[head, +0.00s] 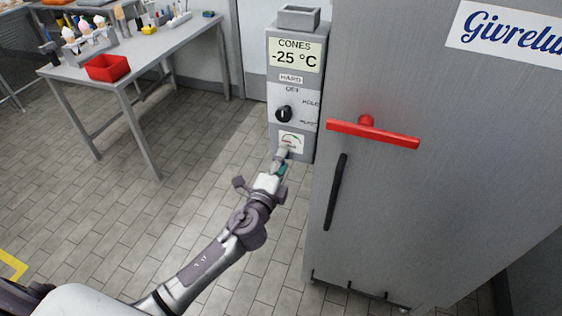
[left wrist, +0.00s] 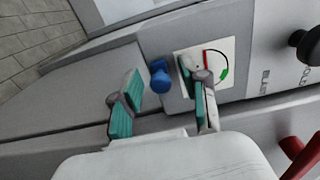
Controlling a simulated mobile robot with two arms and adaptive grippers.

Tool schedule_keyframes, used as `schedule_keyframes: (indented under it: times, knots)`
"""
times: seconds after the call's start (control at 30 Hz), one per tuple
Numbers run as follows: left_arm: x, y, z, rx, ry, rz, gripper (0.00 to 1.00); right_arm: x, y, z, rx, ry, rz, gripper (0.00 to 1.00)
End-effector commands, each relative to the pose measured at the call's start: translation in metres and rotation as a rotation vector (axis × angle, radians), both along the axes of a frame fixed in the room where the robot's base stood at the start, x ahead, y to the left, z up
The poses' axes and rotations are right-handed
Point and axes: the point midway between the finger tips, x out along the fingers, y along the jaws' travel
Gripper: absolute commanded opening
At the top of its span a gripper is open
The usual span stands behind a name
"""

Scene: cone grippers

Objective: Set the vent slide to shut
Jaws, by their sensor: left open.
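A small blue knob (left wrist: 159,74), which looks like the vent slide's grip, stands out from the grey control box (head: 307,140), beside a dial gauge (left wrist: 212,62) with a green and red arc. The gauge (head: 291,141) also shows in the head view. My left gripper (head: 280,164) is at the lower part of the box. In the left wrist view my left gripper (left wrist: 159,78) is open, with one teal-padded finger on each side of the blue knob and gaps visible. In the head view the gripper hides the knob. No slide marking is readable. My right gripper is out of view.
A black selector knob (head: 283,114) sits above the gauge. The tall steel freezer (head: 440,190) with a red handle (head: 375,134) and black bar (head: 335,192) stands right of the box. A table (head: 165,45) with a red bin (head: 107,68) is back left. Floor between is clear.

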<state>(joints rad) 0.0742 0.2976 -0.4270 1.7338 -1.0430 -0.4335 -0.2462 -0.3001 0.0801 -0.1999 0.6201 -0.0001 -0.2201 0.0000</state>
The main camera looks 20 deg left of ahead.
Motion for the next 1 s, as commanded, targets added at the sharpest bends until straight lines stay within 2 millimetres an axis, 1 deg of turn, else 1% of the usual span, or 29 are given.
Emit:
schedule_keyframes:
  times: [0.03,0.3,0.6,0.67,0.77,0.9,1.0]
  knots:
    - [0.0,0.0,0.0,0.0,0.0,0.0,0.45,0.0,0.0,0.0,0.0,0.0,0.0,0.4]
    - [0.0,0.0,0.0,0.0,0.0,0.0,0.0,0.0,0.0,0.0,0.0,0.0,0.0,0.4]
    - [-0.001,0.0,-0.001,0.001,0.001,0.001,0.0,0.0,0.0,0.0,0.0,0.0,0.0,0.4]
    - [-0.001,-0.003,-0.001,-0.001,0.001,0.0,0.0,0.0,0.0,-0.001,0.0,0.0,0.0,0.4]
    - [-0.001,-0.019,-0.002,-0.006,0.001,0.0,0.0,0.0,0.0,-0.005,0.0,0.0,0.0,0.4]
    - [-0.002,-0.047,-0.003,-0.006,0.001,0.0,0.0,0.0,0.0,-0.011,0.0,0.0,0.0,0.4]
    - [-0.003,-0.059,-0.002,-0.003,0.001,0.0,0.0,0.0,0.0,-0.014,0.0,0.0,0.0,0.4]
